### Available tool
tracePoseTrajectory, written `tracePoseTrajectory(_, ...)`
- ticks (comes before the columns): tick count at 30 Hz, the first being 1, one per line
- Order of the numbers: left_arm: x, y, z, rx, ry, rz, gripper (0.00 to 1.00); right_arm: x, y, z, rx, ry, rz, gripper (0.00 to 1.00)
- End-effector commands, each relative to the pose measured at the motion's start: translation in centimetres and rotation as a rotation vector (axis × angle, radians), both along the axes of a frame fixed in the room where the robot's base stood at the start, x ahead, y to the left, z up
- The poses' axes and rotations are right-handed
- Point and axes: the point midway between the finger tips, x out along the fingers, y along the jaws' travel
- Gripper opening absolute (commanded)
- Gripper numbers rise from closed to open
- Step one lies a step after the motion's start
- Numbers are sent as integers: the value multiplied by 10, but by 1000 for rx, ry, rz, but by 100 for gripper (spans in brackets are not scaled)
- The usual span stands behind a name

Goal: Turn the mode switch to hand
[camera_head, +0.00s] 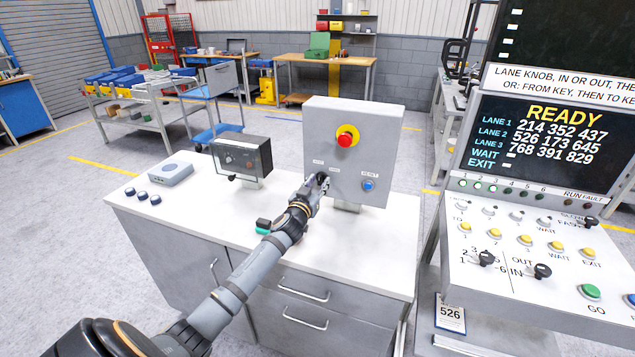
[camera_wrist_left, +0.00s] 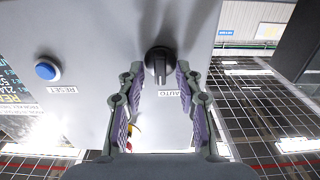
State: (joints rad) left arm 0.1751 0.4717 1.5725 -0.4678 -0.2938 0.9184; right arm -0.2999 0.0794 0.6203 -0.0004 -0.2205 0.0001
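The mode switch is a black round knob (camera_wrist_left: 159,62) with a raised grip bar, on the face of the grey control box (camera_head: 373,118). In the wrist view an AUTO label (camera_wrist_left: 174,94) sits just beside it. The bar runs nearly straight up and down in that view; which label it points at I cannot tell. My left gripper (camera_head: 320,183) is at the lower left of the box face. In the wrist view its fingers (camera_wrist_left: 160,72) are open, one on each side of the knob, with small gaps showing. In the head view the gripper partly hides the knob. My right gripper is out of view.
The box also carries a red emergency button (camera_head: 345,140) and a blue reset button (camera_head: 368,185). A large console (camera_head: 500,245) is at right.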

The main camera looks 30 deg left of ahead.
Motion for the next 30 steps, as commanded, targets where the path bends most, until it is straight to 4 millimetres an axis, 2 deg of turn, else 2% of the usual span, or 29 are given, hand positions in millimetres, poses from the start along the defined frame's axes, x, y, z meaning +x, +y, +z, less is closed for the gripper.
tracePoseTrajectory(3, 0, 0, 0, 0, 0, 0, 34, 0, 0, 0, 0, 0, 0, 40)
tracePoseTrajectory(11, 0, 0, 0, 0, 0, 0, 0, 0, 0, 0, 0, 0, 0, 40)
tracePoseTrajectory(23, 0, 0, 0, 31, 7, 0, 0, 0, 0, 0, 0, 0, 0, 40)
tracePoseTrajectory(30, 0, -1, 0, 160, 38, 0, 0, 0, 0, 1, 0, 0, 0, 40)
